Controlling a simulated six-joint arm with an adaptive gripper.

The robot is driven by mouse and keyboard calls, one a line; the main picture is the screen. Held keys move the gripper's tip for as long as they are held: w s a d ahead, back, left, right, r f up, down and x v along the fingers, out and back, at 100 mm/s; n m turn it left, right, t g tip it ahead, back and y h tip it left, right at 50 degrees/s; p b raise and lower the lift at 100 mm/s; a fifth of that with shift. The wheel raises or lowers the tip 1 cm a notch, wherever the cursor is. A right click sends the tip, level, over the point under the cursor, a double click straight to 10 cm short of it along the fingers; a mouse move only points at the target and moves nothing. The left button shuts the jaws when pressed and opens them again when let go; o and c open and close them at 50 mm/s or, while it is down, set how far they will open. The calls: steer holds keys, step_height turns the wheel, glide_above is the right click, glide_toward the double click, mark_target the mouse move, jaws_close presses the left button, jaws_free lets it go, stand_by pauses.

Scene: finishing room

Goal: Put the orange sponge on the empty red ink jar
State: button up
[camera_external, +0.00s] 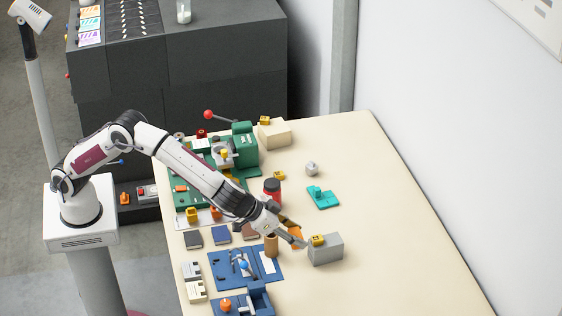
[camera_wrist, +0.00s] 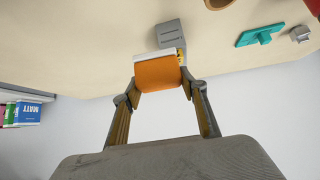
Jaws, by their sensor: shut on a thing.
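The orange sponge (camera_wrist: 158,73) is held between the two fingertips of my gripper (camera_wrist: 161,86) in the wrist view; it has a pale layer along its far edge. In the external view the sponge (camera_external: 297,236) shows at the end of my gripper (camera_external: 292,233), above the table and just left of the grey block. A red jar (camera_external: 272,190) with a dark top stands upright on the table, behind my gripper and apart from it. Its inside cannot be seen. My wrist hides some of the table beside the jar.
A grey block (camera_external: 326,251) with a yellow tag stands close right of my gripper. A tan cylinder (camera_external: 271,247) stands just left. A teal piece (camera_external: 322,198) and a small grey knob (camera_external: 312,169) lie farther back. The table's right side is clear.

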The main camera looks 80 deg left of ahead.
steer(key=w+a+r+n+y, duration=0.1)
steer(key=w+a+r, duration=0.15)
steer(key=a, duration=0.55)
steer(key=w+a+r+n+y, duration=0.15)
steer(key=a+r, duration=0.25)
steer(key=a, duration=0.4)
step_height(320, 180, up, 2)
steer(key=n+y, duration=0.1)
steer(key=n, duration=0.1)
glide_above(272, 182)
steer(key=shift+d+r+g, duration=0.1)
steer(key=shift+d+g, duration=0.05)
steer(key=shift+g, duration=0.25)
steer(key=shift+f, duration=3.15)
steer(key=shift+f, duration=1.85)
steer(key=shift+f, duration=0.15)
